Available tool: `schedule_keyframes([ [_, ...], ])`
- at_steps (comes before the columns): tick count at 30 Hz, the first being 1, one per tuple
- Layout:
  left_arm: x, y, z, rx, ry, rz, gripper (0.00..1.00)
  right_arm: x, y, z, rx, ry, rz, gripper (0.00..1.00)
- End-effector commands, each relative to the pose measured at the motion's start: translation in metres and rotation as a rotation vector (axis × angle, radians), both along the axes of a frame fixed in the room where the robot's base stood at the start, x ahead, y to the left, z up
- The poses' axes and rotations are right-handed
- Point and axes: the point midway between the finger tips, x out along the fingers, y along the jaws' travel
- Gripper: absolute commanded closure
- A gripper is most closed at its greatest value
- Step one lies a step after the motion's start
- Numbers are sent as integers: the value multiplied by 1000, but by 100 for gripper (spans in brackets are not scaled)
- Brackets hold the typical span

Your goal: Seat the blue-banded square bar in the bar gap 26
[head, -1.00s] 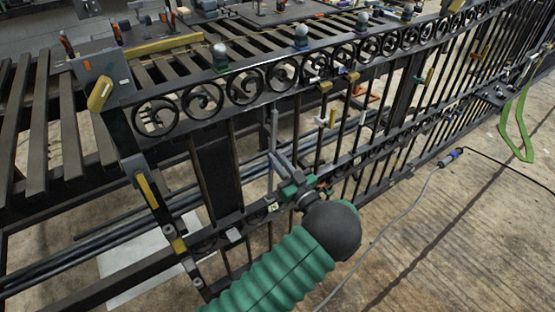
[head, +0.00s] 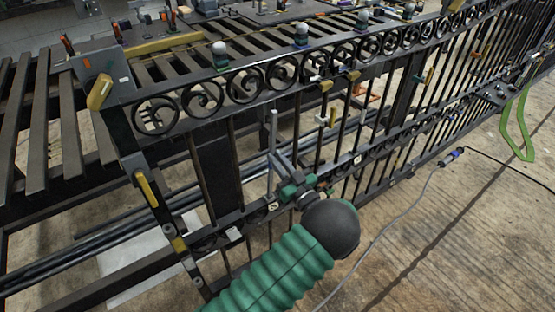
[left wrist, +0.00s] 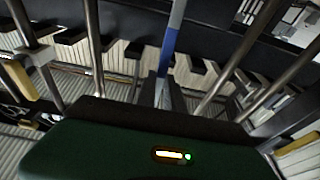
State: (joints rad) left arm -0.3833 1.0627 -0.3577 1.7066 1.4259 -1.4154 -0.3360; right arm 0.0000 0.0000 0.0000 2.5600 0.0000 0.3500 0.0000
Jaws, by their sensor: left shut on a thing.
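The square bar (head: 273,132) stands roughly upright at the scroll gate (head: 245,90), its top below the upper rail with scrolls. My left gripper (head: 277,160) is shut on the bar at about mid-height, in front of the gate. In the left wrist view the bar (left wrist: 176,16) shows a blue band under a pale length, and it runs down behind the dark gripper body. The bar's lower end is hidden or too small to tell; I cannot tell whether it touches the lower rail. Gap numbers are not readable. My right gripper is not in view.
Fixed upright bars of the gate (head: 344,135) stand to the right, close to my gripper. A yellow-handled clamp (head: 147,188) sits on the left post. A slatted bench (head: 65,125) lies behind. A grey cable (head: 400,205) runs over the floor at right.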

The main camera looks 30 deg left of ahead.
Motion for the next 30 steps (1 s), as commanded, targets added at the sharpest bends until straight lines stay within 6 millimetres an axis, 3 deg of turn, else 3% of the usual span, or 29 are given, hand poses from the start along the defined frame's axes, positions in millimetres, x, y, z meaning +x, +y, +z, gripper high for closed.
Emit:
schedule_keyframes([
  [30, 0, 0, -13, 3, -3, 1, 100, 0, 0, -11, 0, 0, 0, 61],
])
